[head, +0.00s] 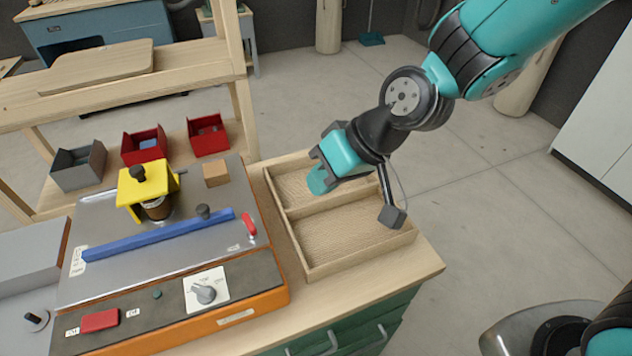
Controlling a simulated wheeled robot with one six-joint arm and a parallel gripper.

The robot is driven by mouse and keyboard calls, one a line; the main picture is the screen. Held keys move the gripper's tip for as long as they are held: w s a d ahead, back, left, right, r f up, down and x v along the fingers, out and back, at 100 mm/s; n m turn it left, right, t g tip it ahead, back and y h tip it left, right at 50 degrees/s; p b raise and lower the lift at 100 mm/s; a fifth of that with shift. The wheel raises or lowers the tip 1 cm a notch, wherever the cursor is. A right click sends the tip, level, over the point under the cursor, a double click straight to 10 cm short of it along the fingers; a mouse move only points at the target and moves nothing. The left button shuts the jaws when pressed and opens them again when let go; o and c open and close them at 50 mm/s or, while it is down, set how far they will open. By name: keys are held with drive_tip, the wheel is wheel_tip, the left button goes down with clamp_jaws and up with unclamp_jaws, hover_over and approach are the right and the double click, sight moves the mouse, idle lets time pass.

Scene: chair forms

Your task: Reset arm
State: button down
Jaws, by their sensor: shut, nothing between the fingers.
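My gripper (318,182) is at the end of my teal and black arm, in the middle of the head view. The fingertips point down and to the left. The parts of the tray that show look empty; my gripper and wrist hide some of its far compartment.
Left of the tray is a metal-topped machine (225,262) with a blue bar (160,236), a yellow bracket (150,185) and a wooden block (215,174). Red bins (144,146) and a grey bin (78,167) stand behind it. A wooden shelf frame (237,70) rises at the back left. Open floor lies right.

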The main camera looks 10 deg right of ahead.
idle(0.3)
drive_tip(key=s+d+r+h, duration=0.1)
drive_tip(key=s+d+r, duration=0.3)
drive_tip(key=s+r, duration=0.1)
drive_tip(key=shift+s+d+r+n+g, duration=0.15)
drive_tip(key=shift+s+r+n+g, duration=0.25)
drive_tip(key=shift+r, duration=0.3)
drive_tip(key=c, duration=1.5)
unclamp_jaws()
drive_tip(key=shift+g+h, duration=0.5)
drive_tip(key=shift+h, duration=0.4)
drive_tip(key=s+d+r, duration=0.1)
drive_tip(key=s, duration=0.1)
drive_tip(key=s+d+r, duration=0.1)
drive_tip(key=s+d, duration=0.1)
drive_tip(key=s+d+r, duration=0.1)
drive_tip(key=s+d, duration=0.1)
drive_tip(key=s, duration=0.1)
drive_tip(key=shift+r, duration=0.35)
drive_tip(key=shift+c, duration=0.2)
drive_tip(key=o, duration=0.4)
drive_tip(key=shift+s+d, duration=0.1)
drive_tip(key=shift+s, duration=0.05)
